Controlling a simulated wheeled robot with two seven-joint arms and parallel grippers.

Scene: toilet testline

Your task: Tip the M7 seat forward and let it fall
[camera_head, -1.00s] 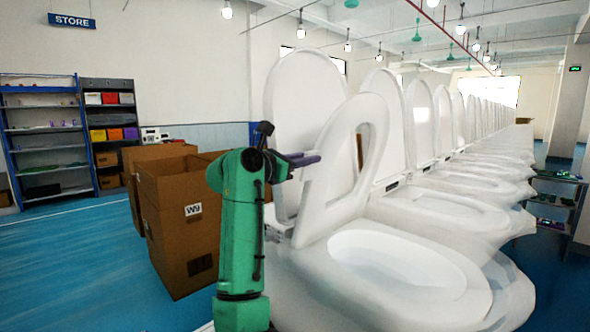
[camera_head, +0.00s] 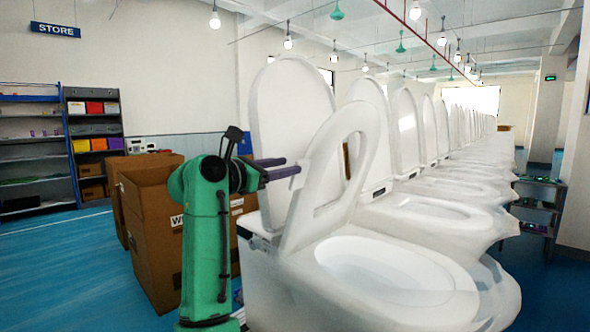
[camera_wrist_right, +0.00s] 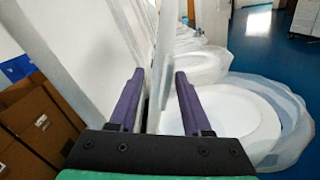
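The nearest white toilet (camera_head: 462,312) has its lid (camera_head: 287,110) upright and its ring seat (camera_head: 368,152) raised, leaning forward of the lid over the bowl. No M7 label is readable. My right gripper (camera_head: 290,167), with purple fingers, is at the near side of the raised seat, close to its edge. In the right wrist view the fingers (camera_wrist_right: 160,78) are apart, with a pale upright edge showing between and beyond them. I cannot tell whether a finger touches the seat. My left gripper is not in view.
A row of similar toilets with raised lids (camera_head: 405,120) runs back to the right. Cardboard boxes (camera_head: 150,235) stand left, behind my right arm. Shelves (camera_head: 95,140) stand against the back left. Blue floor (camera_head: 50,270) is clear at left.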

